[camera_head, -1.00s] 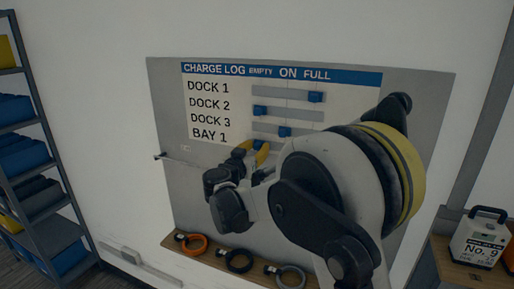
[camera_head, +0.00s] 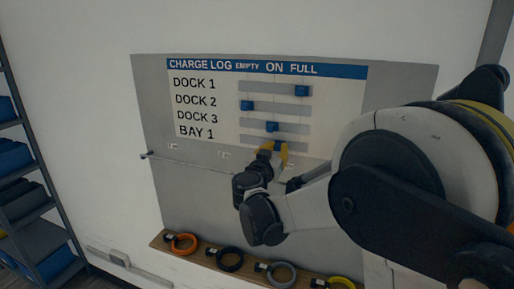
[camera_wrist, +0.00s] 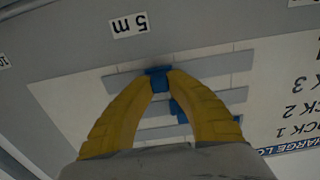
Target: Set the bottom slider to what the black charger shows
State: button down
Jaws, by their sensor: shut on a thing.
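The bottom slider's blue knob (camera_head: 277,147) is on the BAY 1 rail (camera_head: 302,142) of the charge log board (camera_head: 215,175). My gripper (camera_head: 275,149) is shut on this knob, with one yellow finger on each side. The wrist view shows the knob (camera_wrist: 158,78) upside down between my fingertips (camera_wrist: 159,84). It stands a little to the FULL side of the DOCK 3 knob (camera_head: 271,127), which is under ON. The DOCK 1 knob (camera_head: 302,91) is under FULL and the DOCK 2 knob (camera_head: 247,105) under EMPTY. I see no black charger.
A ledge below the board holds an orange ring (camera_head: 184,244), a black ring (camera_head: 231,261), a grey ring (camera_head: 281,274) and a yellow one. A thin rod (camera_head: 146,155) sticks out at the board's left. Shelves with blue bins (camera_head: 30,152) stand at far left.

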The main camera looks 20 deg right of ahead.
jog(key=s+d, duration=0.2)
jog(key=d, duration=0.1)
jog(key=s+d, duration=0.1)
jog(key=d, duration=0.1)
jog(key=shift+s, duration=0.3)
jog(key=shift+d, duration=0.1)
jog(key=c, duration=1.6)
grip_release()
jog(key=o, duration=0.3)
jog(key=shift+d, duration=0.2)
jog(key=shift+a, duration=0.15)
jog(key=shift+s+a, duration=0.15)
send_near(300, 147)
jog(key=v, duration=0.5)
jog(key=shift+r, duration=0.15)
